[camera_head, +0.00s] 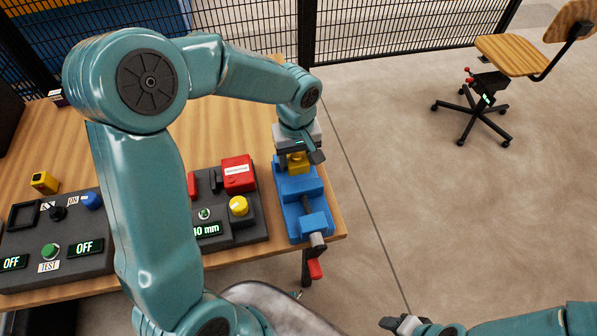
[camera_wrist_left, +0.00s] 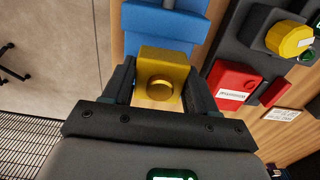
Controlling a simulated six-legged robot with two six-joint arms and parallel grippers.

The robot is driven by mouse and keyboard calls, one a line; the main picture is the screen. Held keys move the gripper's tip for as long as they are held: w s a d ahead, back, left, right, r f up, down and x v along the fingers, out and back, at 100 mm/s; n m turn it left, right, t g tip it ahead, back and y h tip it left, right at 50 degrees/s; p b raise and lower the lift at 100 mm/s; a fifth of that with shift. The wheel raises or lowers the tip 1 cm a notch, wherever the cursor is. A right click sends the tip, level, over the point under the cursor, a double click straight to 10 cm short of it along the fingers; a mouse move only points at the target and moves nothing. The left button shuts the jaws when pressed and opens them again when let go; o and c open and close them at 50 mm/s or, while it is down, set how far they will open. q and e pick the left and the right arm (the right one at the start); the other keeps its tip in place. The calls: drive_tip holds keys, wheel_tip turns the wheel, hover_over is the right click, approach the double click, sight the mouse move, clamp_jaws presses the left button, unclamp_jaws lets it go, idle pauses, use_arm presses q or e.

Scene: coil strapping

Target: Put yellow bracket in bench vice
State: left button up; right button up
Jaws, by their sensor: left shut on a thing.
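The yellow bracket (camera_wrist_left: 163,68) is between the two fingers of my left gripper (camera_wrist_left: 160,85) in the left wrist view. In the head view the bracket (camera_head: 298,163) shows just under my left gripper (camera_head: 297,152), which is shut on it. The blue bench vice (camera_head: 300,199) stands at the right end of the table, with its red handle (camera_head: 314,268) at the front. The bracket is at the vice's back end; whether it touches the vice I cannot tell. My right gripper (camera_head: 402,323) is at the bottom edge, far from the vice, and its fingers are unclear.
A dark panel with a red block (camera_head: 238,174) and a yellow knob (camera_head: 239,206) stands close left of the vice. Another panel with a green button (camera_head: 49,251) is farther left. A small yellow object (camera_head: 45,182) stands behind it. The floor right of the table is clear near the vice.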

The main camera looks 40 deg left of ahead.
sight(298, 173)
use_arm(q)
wheel_tip(298, 173, down, 2)
drive_tip(key=shift+w, duration=0.1)
wheel_tip(298, 173, down, 4)
drive_tip(key=shift+r, duration=0.2)
drive_tip(key=shift+f, duration=0.25)
drive_tip(key=shift+f+b, duration=0.1)
drive_tip(key=shift+b, duration=0.2)
drive_tip(key=o, duration=1.3)
